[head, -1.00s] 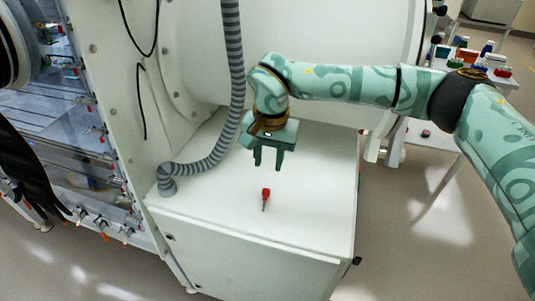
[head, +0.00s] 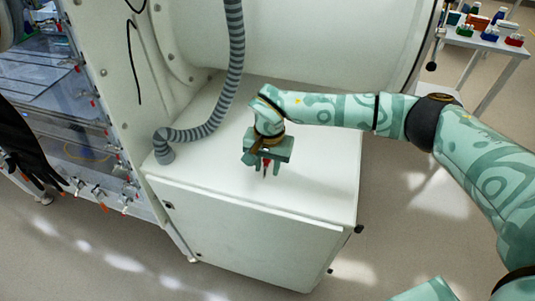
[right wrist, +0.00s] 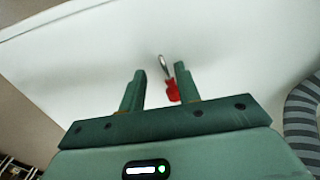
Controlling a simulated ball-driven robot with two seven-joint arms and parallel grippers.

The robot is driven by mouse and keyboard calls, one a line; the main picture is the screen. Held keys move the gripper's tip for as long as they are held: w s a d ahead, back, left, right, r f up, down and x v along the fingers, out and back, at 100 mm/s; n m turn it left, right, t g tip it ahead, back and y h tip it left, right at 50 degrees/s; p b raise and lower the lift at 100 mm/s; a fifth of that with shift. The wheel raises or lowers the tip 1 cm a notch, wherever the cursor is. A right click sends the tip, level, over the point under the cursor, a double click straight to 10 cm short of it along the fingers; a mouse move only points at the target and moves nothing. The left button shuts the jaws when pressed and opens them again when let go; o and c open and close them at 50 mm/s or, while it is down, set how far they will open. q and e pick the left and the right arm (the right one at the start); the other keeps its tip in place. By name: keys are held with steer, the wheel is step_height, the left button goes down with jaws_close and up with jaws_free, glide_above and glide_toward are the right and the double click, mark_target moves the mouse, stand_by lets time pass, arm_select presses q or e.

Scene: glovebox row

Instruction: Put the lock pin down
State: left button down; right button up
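The lock pin (head: 266,163) has a red head and a metal shank and is on the white cabinet top. My left gripper is not in view.
The white cabinet top (head: 215,180) is otherwise bare around the pin. A grey ribbed hose (head: 200,132) rises from its left back corner. A large white chamber (head: 310,45) stands behind. A side table (head: 480,42) with small coloured items is at the upper right.

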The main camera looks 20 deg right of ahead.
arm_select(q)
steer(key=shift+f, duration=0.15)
arm_select(e)
steer(key=shift+f, duration=0.5)
jaws_close()
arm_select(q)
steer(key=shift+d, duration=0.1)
arm_select(e)
steer(key=shift+d, duration=0.1)
